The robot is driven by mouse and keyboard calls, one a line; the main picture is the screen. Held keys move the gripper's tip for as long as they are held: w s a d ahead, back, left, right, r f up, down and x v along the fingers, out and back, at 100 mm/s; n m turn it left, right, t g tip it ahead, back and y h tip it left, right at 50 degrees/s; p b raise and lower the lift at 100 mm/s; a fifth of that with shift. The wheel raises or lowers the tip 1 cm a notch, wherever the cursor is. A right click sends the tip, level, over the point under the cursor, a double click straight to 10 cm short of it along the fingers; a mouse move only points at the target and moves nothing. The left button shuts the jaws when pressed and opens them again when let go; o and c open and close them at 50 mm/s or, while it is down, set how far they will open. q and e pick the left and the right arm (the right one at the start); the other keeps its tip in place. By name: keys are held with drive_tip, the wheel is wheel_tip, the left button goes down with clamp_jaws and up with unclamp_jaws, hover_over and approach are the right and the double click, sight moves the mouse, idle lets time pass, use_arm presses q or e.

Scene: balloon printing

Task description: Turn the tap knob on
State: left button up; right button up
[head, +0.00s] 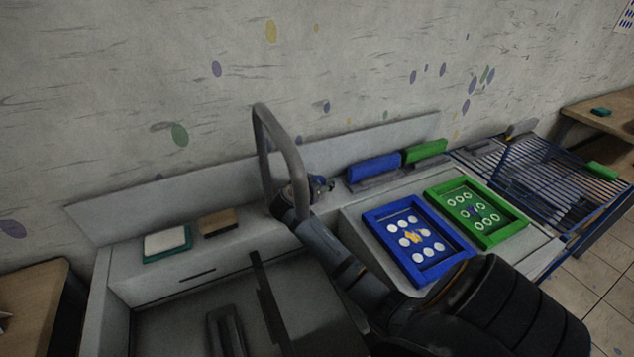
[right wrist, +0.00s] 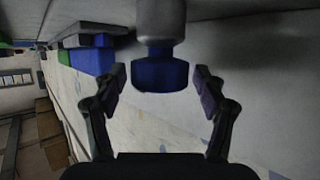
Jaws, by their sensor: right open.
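The tap's grey curved spout (head: 280,145) rises behind the sink in the head view. The tap knob (right wrist: 160,74) is a blue cap on a grey stem in the right wrist view. My right gripper (head: 312,188) is at the tap base in the head view, beside the spout. In the right wrist view it is open (right wrist: 160,84), with one finger on each side of the knob. Gaps show between the fingers and the knob. In the head view my gripper partly hides the knob. My left gripper is not in view.
A dark sink basin (head: 185,325) lies at front left. A sponge on a green base (head: 167,243) and a brown block (head: 219,222) sit on its rim. Blue (head: 376,241) and green (head: 503,236) framed screens lie right of my arm. A blue wire rack (head: 545,165) stands far right.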

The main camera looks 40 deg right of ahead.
drive_tip(key=shift+c, duration=1.2)
drive_tip(key=c, duration=0.9)
